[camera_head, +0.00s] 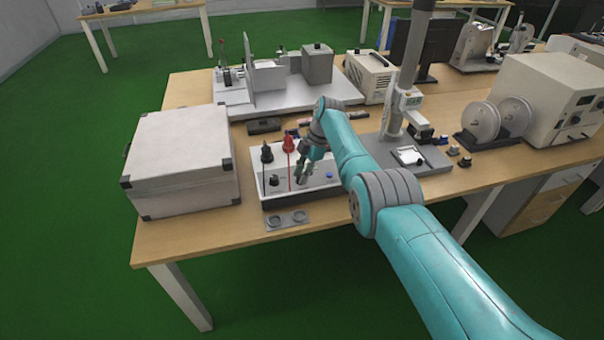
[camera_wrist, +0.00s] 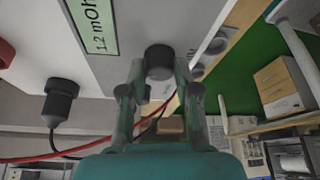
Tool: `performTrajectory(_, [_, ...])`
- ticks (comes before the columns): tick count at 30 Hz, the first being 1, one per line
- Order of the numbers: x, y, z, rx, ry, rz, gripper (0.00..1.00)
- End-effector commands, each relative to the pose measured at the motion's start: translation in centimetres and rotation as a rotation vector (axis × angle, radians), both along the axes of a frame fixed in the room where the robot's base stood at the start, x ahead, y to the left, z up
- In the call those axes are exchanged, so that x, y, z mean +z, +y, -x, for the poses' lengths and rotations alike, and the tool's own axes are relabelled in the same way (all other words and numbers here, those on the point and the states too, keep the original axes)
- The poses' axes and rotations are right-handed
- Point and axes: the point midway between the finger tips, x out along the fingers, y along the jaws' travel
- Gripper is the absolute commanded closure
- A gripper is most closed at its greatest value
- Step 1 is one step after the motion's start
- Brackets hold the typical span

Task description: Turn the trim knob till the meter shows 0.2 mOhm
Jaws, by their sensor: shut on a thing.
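The white meter box (camera_head: 322,192) stands near the table's front edge. In the wrist view its pale green display (camera_wrist: 97,24) reads 1.2 mOhm, with the end of the text cut off. The black trim knob (camera_wrist: 159,57) sits between the fingertips of my gripper (camera_wrist: 160,69), which is shut on it. In the head view my gripper (camera_head: 302,173) reaches down to the box's top panel and hides the knob it holds. Another dark knob (camera_head: 274,180) shows at the panel's left.
A black plug (camera_head: 267,154) and a red plug (camera_head: 289,145) with a red cable stand on the panel's left side. A large grey case (camera_head: 180,160) is left of the box. A small grey plate with two rings (camera_head: 287,221) lies in front. A blue button (camera_head: 329,174) is at right.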

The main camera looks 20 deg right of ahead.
Motion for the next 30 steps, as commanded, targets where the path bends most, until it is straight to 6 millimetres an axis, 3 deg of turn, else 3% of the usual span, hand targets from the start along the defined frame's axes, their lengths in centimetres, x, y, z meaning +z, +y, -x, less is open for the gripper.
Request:
performTrajectory(14, [-0.23, -0.08, 0.15, 0.006, 0.005, 0.001, 1.0])
performTrajectory(15, [-0.23, -0.08, 0.15, 0.006, 0.005, 0.001, 0.61])
performTrajectory(17, [-0.2, -0.07, 0.13, 0.006, 0.004, 0.001, 0.46])
performTrajectory(30, [0.65, -0.32, -0.11, 0.006, -0.002, 0.001, 0.44])
